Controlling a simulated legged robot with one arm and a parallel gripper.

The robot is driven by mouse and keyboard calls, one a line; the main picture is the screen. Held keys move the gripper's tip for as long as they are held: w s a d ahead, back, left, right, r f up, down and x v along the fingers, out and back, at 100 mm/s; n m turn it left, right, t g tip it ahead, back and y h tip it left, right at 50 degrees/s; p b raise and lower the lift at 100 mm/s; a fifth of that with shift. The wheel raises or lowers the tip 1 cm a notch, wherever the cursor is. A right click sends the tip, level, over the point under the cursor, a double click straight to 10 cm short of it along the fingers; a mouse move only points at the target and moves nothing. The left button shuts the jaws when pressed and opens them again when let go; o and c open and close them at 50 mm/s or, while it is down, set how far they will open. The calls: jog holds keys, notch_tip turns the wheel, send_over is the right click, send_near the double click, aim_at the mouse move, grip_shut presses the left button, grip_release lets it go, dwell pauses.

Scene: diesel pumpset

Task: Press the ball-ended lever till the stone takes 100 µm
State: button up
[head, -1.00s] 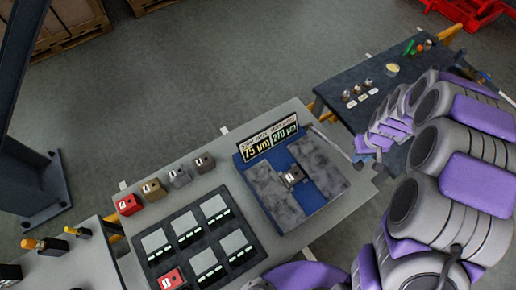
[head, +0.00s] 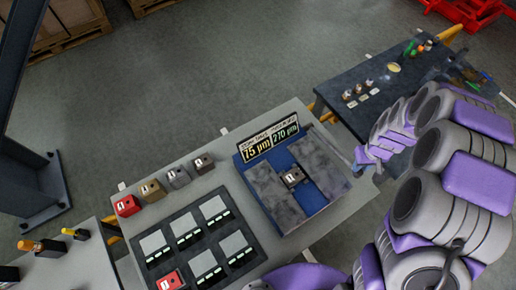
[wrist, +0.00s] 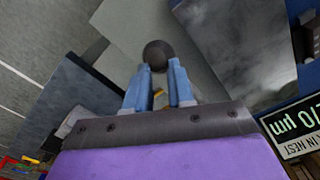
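The blue fixture (head: 320,202) stands on the grey bench, with two mottled grey stone slabs (head: 274,196) and a small block marked 1 (head: 293,177) between them. Its display (head: 269,143) reads 75 µm on the left and 270 µm on the right. My gripper (head: 361,162) is at the fixture's right, by the bench edge. In the wrist view, a dark ball (wrist: 157,52) sits at the tips of my two blue fingers (wrist: 160,66). A gap shows between the fingers; whether they grip the ball is unclear. The lever's shaft is not discernible.
Several small blocks (head: 179,177) stand left of the fixture, and a dark tray (head: 190,262) lies in front of them. A dark side table (head: 370,105) with small parts stands behind my arm.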

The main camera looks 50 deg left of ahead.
jog(key=shift+s+d+f, duration=0.1)
jog(key=shift+d+f, duration=0.1)
jog(key=shift+f, duration=0.6)
jog(key=a+r+p, duration=0.3)
jog(key=r, duration=1.2)
jog(key=shift+w+a+r, duration=0.3)
jog(key=shift+w+a, duration=0.05)
